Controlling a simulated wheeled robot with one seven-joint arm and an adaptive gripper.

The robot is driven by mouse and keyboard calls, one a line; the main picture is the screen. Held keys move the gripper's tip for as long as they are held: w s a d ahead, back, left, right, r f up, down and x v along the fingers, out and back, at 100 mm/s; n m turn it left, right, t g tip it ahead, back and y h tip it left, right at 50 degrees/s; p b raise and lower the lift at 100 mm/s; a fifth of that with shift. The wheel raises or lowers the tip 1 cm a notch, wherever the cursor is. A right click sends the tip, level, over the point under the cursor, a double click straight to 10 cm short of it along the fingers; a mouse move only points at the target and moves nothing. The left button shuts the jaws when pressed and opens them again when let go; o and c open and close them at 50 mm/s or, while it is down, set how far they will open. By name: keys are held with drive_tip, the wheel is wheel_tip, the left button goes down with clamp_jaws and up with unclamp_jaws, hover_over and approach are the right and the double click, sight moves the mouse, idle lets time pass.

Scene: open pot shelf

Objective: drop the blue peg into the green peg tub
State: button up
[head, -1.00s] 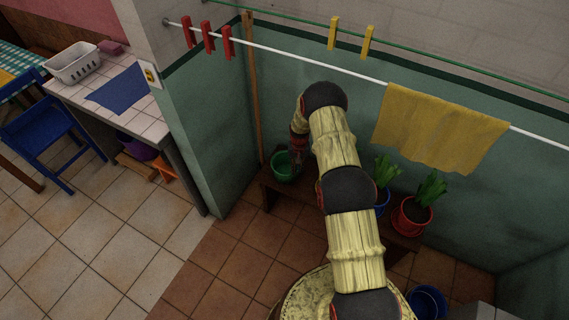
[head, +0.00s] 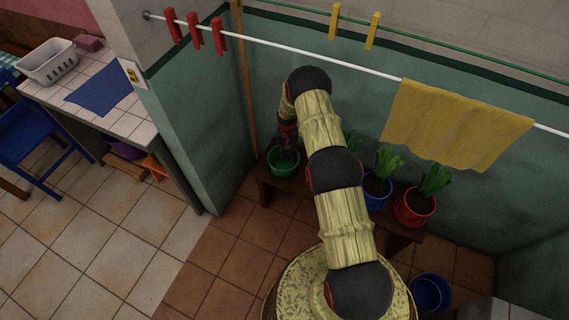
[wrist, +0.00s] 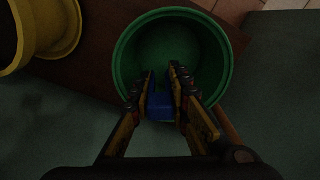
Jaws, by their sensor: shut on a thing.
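The green peg tub (head: 284,169) stands on the left end of the low wooden shelf in the head view. In the wrist view the round green tub (wrist: 122,50) lies right below my gripper, and the part of its floor that shows is bare. My gripper (wrist: 162,80) is shut on the blue peg (wrist: 160,104), which sits between the two fingers over the tub's near side. In the head view my gripper (head: 287,150) is at the tub, and the peg cannot be made out there. I cannot tell how high the peg is above the tub floor.
The wooden shelf (head: 262,190) also holds plants in a blue pot (head: 376,200) and a red pot (head: 414,212). A yellow pot (wrist: 64,30) is beside the tub. A wooden post (head: 243,85) stands near the tub. A rail (head: 300,54) with pegs and a yellow cloth (head: 455,125) crosses above.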

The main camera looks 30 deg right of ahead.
drive_tip(key=shift+f+b, duration=0.35)
drive_tip(key=shift+f, duration=0.9)
drive_tip(key=o, duration=0.8)
drive_tip(key=shift+o, duration=0.7)
drive_tip(key=shift+r, duration=0.1)
